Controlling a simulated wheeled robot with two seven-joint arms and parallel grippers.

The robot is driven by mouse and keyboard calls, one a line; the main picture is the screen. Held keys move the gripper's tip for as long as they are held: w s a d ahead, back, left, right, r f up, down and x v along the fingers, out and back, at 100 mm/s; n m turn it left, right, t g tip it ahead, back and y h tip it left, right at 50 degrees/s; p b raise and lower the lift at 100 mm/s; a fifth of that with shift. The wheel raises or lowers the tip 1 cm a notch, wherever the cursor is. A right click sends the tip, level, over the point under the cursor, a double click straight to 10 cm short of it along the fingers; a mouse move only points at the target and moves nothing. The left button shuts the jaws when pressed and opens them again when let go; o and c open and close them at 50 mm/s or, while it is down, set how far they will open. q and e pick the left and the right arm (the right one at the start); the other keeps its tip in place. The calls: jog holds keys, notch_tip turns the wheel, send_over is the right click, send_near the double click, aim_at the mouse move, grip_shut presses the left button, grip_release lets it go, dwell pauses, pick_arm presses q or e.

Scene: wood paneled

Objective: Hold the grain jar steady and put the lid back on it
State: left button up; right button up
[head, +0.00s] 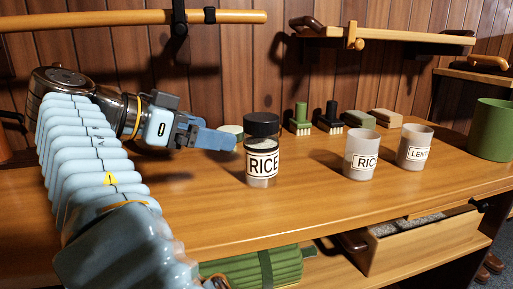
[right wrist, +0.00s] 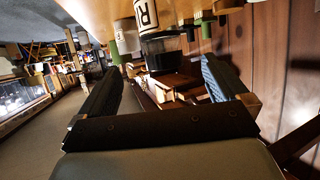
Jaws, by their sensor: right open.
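My right gripper is outside the head view.
Two pale, open-looking canisters, labelled RIC (head: 361,152) and LENT (head: 415,147), stand to the right. Brushes (head: 300,118) and blocks (head: 357,116) line the wall. A green pot (head: 492,130) is at far right. The front counter (head: 300,205) is clear above an open drawer (head: 420,238).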

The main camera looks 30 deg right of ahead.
aim_at(249, 139)
dwell(0.3)
jog(key=x, duration=0.8)
jog(key=shift+d+b, duration=0.3)
jog(key=shift+b, duration=0.1)
jog(key=shift+f+x, duration=0.1)
jog(key=shift+x, duration=1.2)
jog(key=shift+f+x, duration=0.15)
jog(key=shift+x, duration=1.15)
jog(key=shift+w+a, duration=0.1)
jog(key=shift+c, duration=0.3)
